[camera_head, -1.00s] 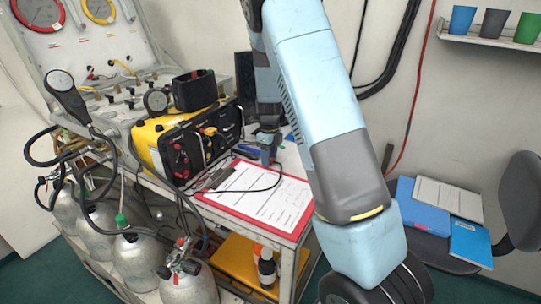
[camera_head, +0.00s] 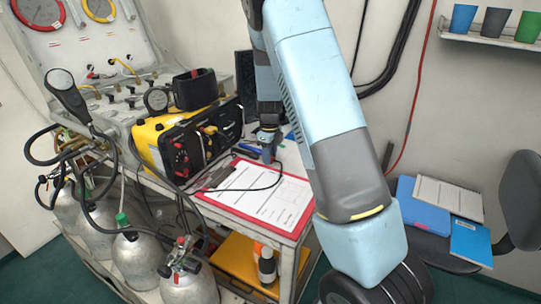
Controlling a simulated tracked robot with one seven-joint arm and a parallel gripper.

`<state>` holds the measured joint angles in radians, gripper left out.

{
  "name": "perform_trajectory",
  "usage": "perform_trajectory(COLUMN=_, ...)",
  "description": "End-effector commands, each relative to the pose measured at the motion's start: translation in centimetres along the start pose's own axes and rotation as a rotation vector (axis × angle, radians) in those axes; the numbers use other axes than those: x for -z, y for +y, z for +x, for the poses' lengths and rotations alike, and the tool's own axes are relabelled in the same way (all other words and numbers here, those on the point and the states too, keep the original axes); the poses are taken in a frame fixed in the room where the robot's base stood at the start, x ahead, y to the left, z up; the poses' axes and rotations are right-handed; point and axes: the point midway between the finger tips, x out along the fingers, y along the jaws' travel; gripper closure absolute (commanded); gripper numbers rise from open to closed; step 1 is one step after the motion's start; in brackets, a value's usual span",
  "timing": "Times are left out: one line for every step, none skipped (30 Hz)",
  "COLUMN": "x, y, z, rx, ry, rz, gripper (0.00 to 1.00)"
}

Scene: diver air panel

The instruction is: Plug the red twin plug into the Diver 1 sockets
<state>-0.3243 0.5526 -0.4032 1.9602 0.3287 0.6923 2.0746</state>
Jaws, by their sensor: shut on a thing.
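The yellow-and-black air panel box (camera_head: 150,140) stands on the bench at centre left. Its black front face (camera_head: 205,142) has red round fittings (camera_head: 181,158) at its left end and a yellow fitting higher up and to the right. The labels are too small to read, so I cannot tell which sockets are Diver 1. My gripper (camera_head: 267,156) points down, to the right of the box and apart from it, above the far end of the clipboard. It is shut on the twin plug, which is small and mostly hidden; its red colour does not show. A black cable runs from there.
A red clipboard with papers (camera_head: 262,202) lies on the bench in front of the box. Grey cylinders (camera_head: 137,258) with hoses stand at the left.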

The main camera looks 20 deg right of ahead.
Motion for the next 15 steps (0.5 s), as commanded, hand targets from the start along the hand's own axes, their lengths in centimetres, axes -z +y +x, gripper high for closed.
perform_trajectory(x=0.0, y=0.0, z=-0.1, rx=0.0, ry=0.0, rz=0.0, gripper=1.0)
perform_trajectory(x=0.0, y=0.0, z=-0.2, rx=0.0, ry=0.0, rz=0.0, gripper=1.0)
perform_trajectory(x=0.0, y=0.0, z=-0.2, rx=0.0, ry=0.0, rz=0.0, gripper=1.0)
perform_trajectory(x=0.0, y=0.0, z=-0.3, rx=0.0, ry=0.0, rz=0.0, gripper=1.0)
perform_trajectory(x=0.0, y=0.0, z=-0.4, rx=0.0, ry=0.0, rz=0.0, gripper=1.0)
perform_trajectory(x=0.0, y=0.0, z=-0.5, rx=0.0, ry=0.0, rz=0.0, gripper=1.0)
perform_trajectory(x=0.0, y=0.0, z=-0.6, rx=0.0, ry=0.0, rz=0.0, gripper=1.0)
perform_trajectory(x=0.0, y=0.0, z=-0.6, rx=0.0, ry=0.0, rz=0.0, gripper=1.0)
perform_trajectory(x=0.0, y=0.0, z=-0.7, rx=0.0, ry=0.0, rz=0.0, gripper=1.0)
perform_trajectory(x=0.0, y=0.0, z=-0.8, rx=0.0, ry=0.0, rz=0.0, gripper=1.0)
perform_trajectory(x=0.0, y=0.0, z=-0.9, rx=0.0, ry=0.0, rz=0.0, gripper=1.0)
perform_trajectory(x=0.0, y=0.0, z=-1.0, rx=0.001, ry=0.0, rz=0.0, gripper=1.0)
perform_trajectory(x=0.0, y=0.0, z=-1.0, rx=0.001, ry=0.0, rz=0.0, gripper=1.0)
perform_trajectory(x=0.0, y=0.0, z=-1.1, rx=0.001, ry=0.0, rz=0.0, gripper=1.0)
perform_trajectory(x=0.0, y=0.0, z=-1.2, rx=0.001, ry=0.0, rz=0.0, gripper=1.0)
